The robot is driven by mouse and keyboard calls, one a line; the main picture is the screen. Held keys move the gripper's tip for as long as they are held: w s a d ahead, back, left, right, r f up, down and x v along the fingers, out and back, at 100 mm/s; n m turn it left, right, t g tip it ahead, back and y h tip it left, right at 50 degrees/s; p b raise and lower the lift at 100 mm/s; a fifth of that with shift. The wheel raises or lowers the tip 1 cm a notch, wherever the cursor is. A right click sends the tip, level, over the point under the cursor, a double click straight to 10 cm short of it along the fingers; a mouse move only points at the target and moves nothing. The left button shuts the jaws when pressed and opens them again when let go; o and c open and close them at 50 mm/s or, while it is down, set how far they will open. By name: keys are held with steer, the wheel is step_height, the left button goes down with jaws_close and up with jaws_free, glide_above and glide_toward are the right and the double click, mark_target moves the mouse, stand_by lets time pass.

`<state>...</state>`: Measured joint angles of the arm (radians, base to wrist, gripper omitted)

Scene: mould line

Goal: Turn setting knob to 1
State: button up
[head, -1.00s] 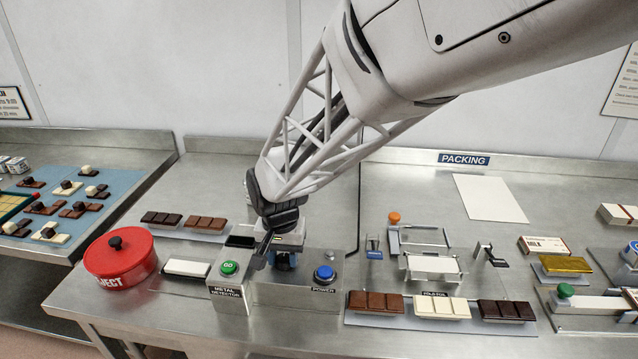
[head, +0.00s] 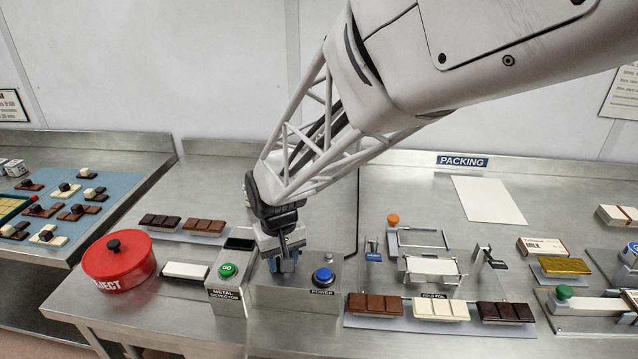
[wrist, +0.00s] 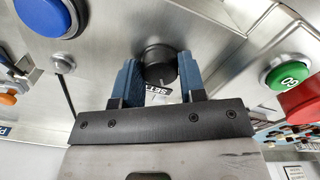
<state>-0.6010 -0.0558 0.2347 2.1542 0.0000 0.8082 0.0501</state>
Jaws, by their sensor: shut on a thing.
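The setting knob (wrist: 158,66) is a round black knob with a light pointer mark, seen in the wrist view between my blue fingers. Below it is a partly covered label (wrist: 160,95); I cannot read its setting clearly. My gripper (wrist: 157,72) is shut on the knob, one finger on each side. The knob is hidden there by my gripper.
A red REJECT pot (head: 118,262) stands at the left, beside a white bar (head: 186,270).

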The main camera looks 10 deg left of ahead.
steer(key=n, duration=0.5)
steer(key=shift+n, duration=0.3)
stand_by(0.4)
steer(key=o, duration=0.9)
steer(key=shift+r, duration=0.15)
steer(key=shift+r, duration=3.8)
steer(key=shift+d, duration=0.1)
